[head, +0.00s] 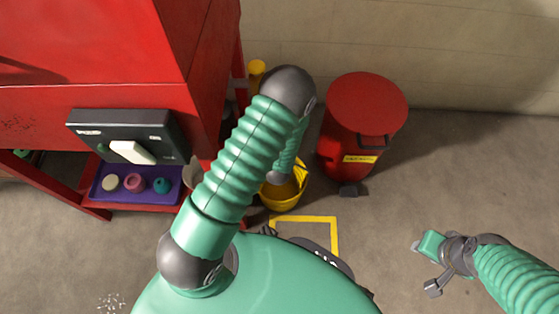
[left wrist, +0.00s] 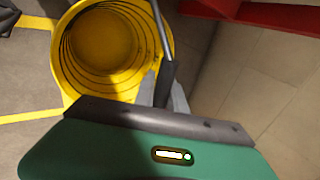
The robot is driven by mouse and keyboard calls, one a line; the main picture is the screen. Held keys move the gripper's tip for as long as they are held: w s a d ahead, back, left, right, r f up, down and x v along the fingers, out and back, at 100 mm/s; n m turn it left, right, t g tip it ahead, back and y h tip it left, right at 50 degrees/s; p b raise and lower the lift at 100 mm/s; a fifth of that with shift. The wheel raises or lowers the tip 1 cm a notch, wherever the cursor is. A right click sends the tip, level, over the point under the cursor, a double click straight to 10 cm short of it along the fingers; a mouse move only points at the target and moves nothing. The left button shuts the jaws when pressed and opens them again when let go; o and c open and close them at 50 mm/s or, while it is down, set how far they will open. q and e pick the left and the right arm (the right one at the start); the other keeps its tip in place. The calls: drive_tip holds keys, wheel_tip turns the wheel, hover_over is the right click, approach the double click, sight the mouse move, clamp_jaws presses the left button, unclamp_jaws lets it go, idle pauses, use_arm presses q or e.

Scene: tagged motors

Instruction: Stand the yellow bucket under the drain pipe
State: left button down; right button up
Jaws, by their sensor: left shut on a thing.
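The yellow bucket (head: 287,198) is partly behind my left arm in the head view, just beyond the yellow floor square. Its open mouth and ribbed inside show in the left wrist view (left wrist: 68,60). My left gripper (left wrist: 164,88) is shut on the bucket's dark handle at the rim. In the head view that gripper is hidden by my arm. I cannot tell whether the bucket touches the floor. A short yellow pipe (head: 257,70), apparently the drain pipe, shows beside the red machine's leg, behind the bucket. My right gripper (head: 430,265) is open and empty at the right.
The red machine (head: 95,45) stands at the left, with a dark panel (head: 128,135) and a purple tray (head: 128,196) holding small round pieces. A red lidded bin (head: 365,115) stands right of the bucket by the wall. The yellow floor square (head: 335,235) is partly covered by my body.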

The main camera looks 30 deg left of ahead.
use_arm(q)
drive_tip(key=c, duration=1.3)
unclamp_jaws()
drive_tip(key=p+v, duration=0.9)
drive_tip(key=v, duration=0.7)
drive_tip(key=shift+r, duration=0.4)
